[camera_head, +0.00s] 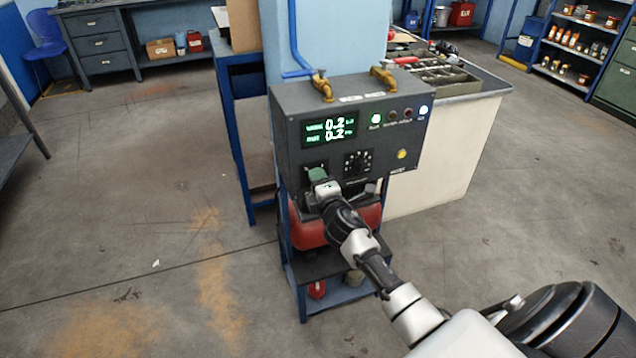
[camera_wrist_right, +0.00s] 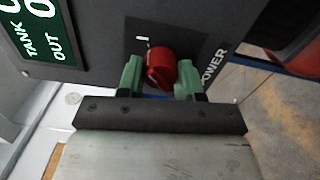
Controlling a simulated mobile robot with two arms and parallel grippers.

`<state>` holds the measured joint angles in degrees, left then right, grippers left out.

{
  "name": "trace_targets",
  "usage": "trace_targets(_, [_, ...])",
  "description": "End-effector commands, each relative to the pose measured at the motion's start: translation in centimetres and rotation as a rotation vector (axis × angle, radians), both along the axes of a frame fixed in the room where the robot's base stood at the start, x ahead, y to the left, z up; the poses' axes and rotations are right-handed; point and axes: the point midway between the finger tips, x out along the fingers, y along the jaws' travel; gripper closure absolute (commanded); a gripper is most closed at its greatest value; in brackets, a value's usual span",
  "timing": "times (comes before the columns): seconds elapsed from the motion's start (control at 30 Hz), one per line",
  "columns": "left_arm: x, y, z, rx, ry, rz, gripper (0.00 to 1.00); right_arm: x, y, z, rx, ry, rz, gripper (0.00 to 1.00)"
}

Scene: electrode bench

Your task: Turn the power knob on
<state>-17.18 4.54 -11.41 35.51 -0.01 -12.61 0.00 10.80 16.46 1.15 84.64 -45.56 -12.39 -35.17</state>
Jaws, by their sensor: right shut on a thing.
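The red power knob (camera_wrist_right: 161,68) is on the dark front panel of the control box (camera_head: 386,171), beside the word POWER in the right wrist view. My right gripper (camera_wrist_right: 160,78) has its green fingers on both sides of the knob and is shut on it. In the head view my right gripper (camera_head: 316,175) reaches the lower left of the panel and hides the knob. The green display (camera_head: 330,129) is lit and reads 0.2 on two lines. A green lamp (camera_head: 376,119) and a whitish-blue lamp (camera_head: 423,110) are lit. My left gripper is not in view.
A black dial (camera_head: 357,163) sits just right of my right gripper on the panel. Brass valves (camera_head: 322,86) and a blue pipe (camera_head: 294,40) are on top. A red tank (camera_head: 308,232) is below on the blue stand (camera_head: 302,290). Open floor lies left.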

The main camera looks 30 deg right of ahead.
Motion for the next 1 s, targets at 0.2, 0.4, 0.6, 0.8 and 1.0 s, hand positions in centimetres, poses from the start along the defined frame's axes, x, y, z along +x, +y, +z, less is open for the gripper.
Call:
trace_targets(0.2, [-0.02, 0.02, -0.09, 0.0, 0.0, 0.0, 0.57, 0.0, 0.0, -0.02, 0.084, -0.02, 0.0, 0.88])
trace_targets(0.4, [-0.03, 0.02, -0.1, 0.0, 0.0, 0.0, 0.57, -0.01, 0.02, -0.02, 0.117, -0.027, 0.0, 0.88])
trace_targets(0.6, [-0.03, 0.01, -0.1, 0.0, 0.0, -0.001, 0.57, 0.0, 0.01, -0.02, 0.124, -0.029, 0.0, 0.88])
trace_targets(0.8, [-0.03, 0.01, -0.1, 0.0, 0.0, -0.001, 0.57, -0.01, 0.01, -0.02, 0.123, -0.028, 0.0, 0.88])
trace_targets(1.0, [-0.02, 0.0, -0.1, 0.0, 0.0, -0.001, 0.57, 0.0, 0.0, -0.02, 0.122, -0.028, 0.0, 0.39])
